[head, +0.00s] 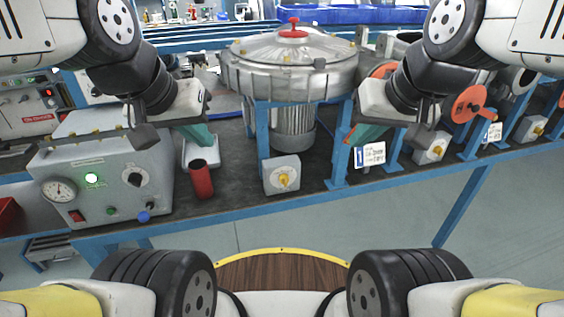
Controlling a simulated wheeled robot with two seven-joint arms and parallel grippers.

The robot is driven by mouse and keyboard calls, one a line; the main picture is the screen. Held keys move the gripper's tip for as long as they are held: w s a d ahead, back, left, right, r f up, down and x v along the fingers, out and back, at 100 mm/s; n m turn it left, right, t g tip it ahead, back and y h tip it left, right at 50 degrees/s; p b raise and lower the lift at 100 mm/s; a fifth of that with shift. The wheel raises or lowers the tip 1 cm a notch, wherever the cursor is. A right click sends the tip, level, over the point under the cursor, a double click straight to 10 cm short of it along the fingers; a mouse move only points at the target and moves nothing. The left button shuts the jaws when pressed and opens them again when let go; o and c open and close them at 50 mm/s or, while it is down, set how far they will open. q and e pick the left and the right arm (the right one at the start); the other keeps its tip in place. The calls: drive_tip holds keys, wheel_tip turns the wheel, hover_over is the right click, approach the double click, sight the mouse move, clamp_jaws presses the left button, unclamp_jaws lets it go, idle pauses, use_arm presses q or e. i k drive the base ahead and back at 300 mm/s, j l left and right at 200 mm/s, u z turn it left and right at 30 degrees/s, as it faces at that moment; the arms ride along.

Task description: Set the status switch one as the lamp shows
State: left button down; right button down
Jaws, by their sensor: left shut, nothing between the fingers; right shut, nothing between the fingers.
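A grey switch box with a yellow rotary knob (284,180) stands at the bench's front edge in the middle. A second such switch (433,150) and a third (536,127) stand further right. I cannot read which is switch one. My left gripper (199,136) is shut and empty, above and behind a red cylinder. My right gripper (362,136) is shut and empty, right of the middle switch.
The red cylinder (201,181) stands between the control box and the middle switch. A large metal blower (290,70) with a red top knob stands behind. White label cards (370,154) and orange discs (469,104) are at the right. Floor in front is clear.

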sight(283, 179)
drive_tip(key=u, duration=1.65)
drive_tip(key=k+z, duration=0.3)
drive_tip(key=k, duration=0.2)
drive_tip(key=k+l+z, duration=0.3)
drive_tip(key=k, duration=0.2)
drive_tip(key=j, duration=0.1)
